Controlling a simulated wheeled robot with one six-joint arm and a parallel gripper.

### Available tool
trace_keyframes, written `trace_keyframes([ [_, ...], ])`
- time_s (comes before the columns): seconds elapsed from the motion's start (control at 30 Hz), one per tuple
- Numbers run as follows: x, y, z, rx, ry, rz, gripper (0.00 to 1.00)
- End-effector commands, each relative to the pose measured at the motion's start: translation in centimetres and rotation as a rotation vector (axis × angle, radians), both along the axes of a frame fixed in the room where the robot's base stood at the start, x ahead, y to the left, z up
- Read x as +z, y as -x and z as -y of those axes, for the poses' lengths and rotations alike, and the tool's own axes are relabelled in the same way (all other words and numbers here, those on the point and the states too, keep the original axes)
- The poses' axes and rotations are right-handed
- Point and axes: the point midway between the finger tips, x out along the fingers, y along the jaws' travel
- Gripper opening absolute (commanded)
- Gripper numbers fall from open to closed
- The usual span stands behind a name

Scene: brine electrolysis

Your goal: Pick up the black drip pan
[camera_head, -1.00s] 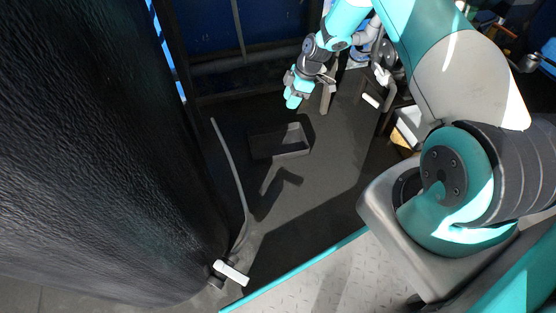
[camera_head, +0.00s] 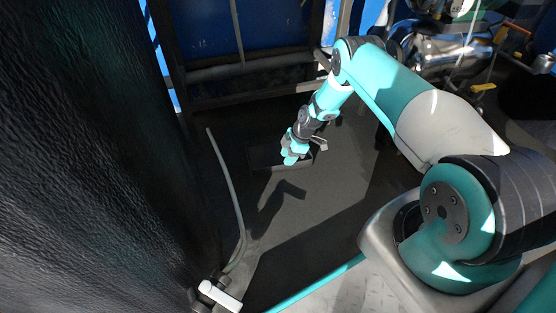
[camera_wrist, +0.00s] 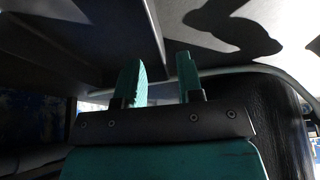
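The black drip pan (camera_head: 262,157) lies on the dark floor in the head view. My gripper (camera_head: 289,158) points down at its right part and hides some of it. In the wrist view, a dark walled shape at the upper left, apparently the pan (camera_wrist: 105,30), reaches behind the left finger. The two teal fingers of my gripper (camera_wrist: 160,80) stand apart with a gap between them. I see nothing held in the gap, and I cannot tell whether a finger touches the pan's wall.
A large black textured tank (camera_head: 90,150) fills the left side. A thin grey hose (camera_head: 231,185) runs along the floor beside it to a white-handled fitting (camera_head: 220,296). A blue panel (camera_head: 235,35) with a pipe stands behind the pan.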

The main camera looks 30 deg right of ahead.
Motion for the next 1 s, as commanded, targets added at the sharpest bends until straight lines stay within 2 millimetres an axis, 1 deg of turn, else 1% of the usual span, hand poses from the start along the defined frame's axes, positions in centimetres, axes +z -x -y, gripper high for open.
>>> trace_keyframes([
  [0.17,-1.0,-0.1,-0.3,0.001,0.000,0.000,0.34],
  [0.4,-4.3,-0.4,-1.3,0.001,0.000,-0.001,0.34],
  [0.47,-4.9,-0.5,-1.6,0.001,0.000,0.000,0.34],
  [0.53,-5.1,-0.6,-1.8,0.001,0.000,0.001,0.34],
  [0.73,-4.9,-0.6,-1.8,0.000,0.000,0.001,0.34],
  [0.77,-4.9,-0.6,-1.8,0.000,0.000,0.001,0.29],
  [0.8,-4.9,-0.6,-1.8,0.000,0.000,0.001,0.20],
  [0.9,-4.9,-0.6,-1.8,0.000,0.000,0.000,0.00],
  [1.0,-4.9,-0.6,-1.8,0.000,0.000,0.000,0.00],
])
